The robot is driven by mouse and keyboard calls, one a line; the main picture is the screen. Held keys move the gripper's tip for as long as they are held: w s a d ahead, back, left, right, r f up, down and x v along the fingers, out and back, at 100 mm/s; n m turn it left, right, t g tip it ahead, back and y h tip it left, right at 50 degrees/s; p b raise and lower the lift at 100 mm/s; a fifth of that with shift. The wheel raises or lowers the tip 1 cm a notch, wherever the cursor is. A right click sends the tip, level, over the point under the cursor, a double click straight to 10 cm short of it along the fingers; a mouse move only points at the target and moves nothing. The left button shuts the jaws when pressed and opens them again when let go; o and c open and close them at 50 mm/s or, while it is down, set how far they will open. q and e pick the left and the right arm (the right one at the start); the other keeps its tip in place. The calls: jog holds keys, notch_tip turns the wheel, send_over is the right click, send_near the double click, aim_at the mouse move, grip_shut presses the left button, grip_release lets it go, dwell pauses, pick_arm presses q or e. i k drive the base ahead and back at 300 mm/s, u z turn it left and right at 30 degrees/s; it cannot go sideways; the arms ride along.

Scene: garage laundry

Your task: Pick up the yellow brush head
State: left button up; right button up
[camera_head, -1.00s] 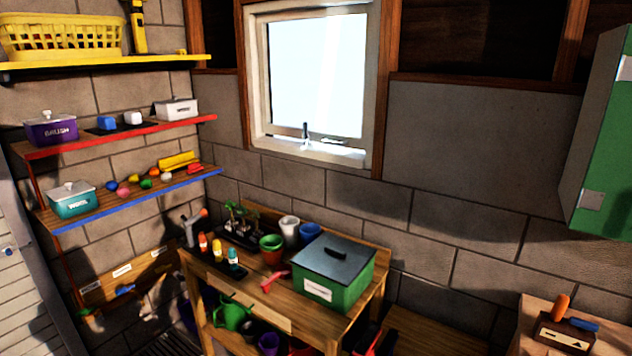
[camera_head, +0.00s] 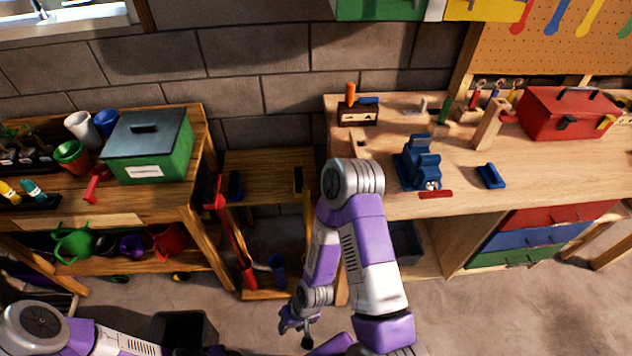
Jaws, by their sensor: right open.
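My right arm rises in the middle of the head view and bends down. Its gripper (camera_head: 298,322) hangs low over the floor in front of the tool rack, open, with nothing seen between its fingers. A small yellow and dark piece (camera_head: 181,276) lies low by the foot of the left bench; it is too small to tell whether it is the yellow brush head. A yellowish upright handle (camera_head: 308,212) stands at the rack, partly hidden by my right arm. My left arm shows at the bottom left, its gripper out of view.
The wooden tool rack (camera_head: 268,190) holds a red-handled tool (camera_head: 232,237) and a blue piece (camera_head: 277,268). The green box (camera_head: 150,165) stands on the left bench. The right workbench (camera_head: 560,185) carries a blue vise (camera_head: 418,165) and a red toolbox (camera_head: 570,112). A dark bin (camera_head: 180,328) stands on the floor.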

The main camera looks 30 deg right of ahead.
aim_at(299, 183)
jog(key=z, duration=0.7)
jog(key=k, duration=0.45)
jog(key=z, duration=0.2)
jog(key=i, duration=0.5)
